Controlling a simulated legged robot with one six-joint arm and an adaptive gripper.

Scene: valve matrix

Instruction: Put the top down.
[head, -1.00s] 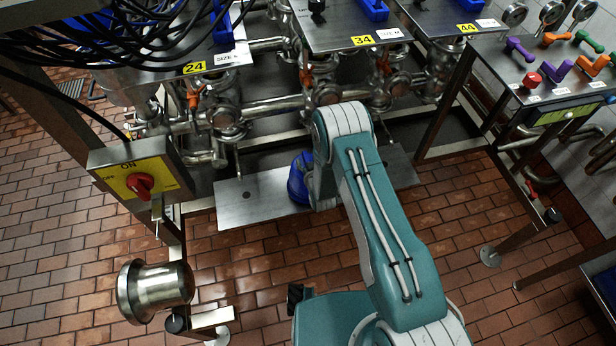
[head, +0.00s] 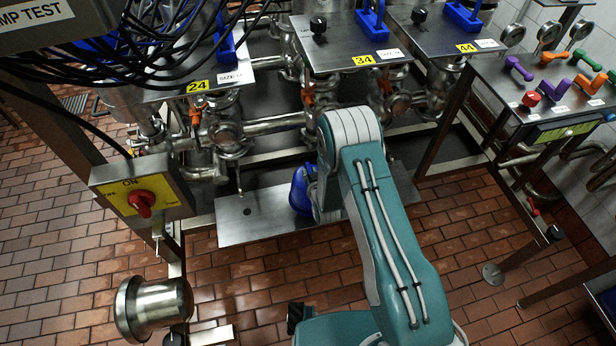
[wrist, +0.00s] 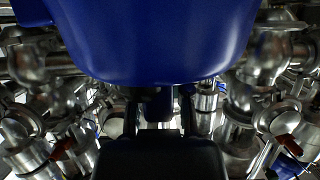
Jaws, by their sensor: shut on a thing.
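The blue top (head: 302,190) shows in the head view beside the end of my arm, in front of the grey metal plate; its right part is hidden by the arm. In the wrist view, a smooth blue body (wrist: 155,40), seemingly this top, fills the upper middle. My gripper (wrist: 162,112) is dark and sits just below it, shut on the top; the exact grip is hard to see. In the head view my gripper is hidden behind the arm. I cannot tell whether the top touches the plate.
The bare metal plate (head: 250,218) lies low before the pipework. Valve tables labelled 24 (head: 197,87), 34 (head: 363,60) and 44 (head: 467,48) stand behind. A red switch on a yellow box (head: 140,203) and a steel pot (head: 153,307) are at left. A table with coloured handles (head: 545,85) is at right.

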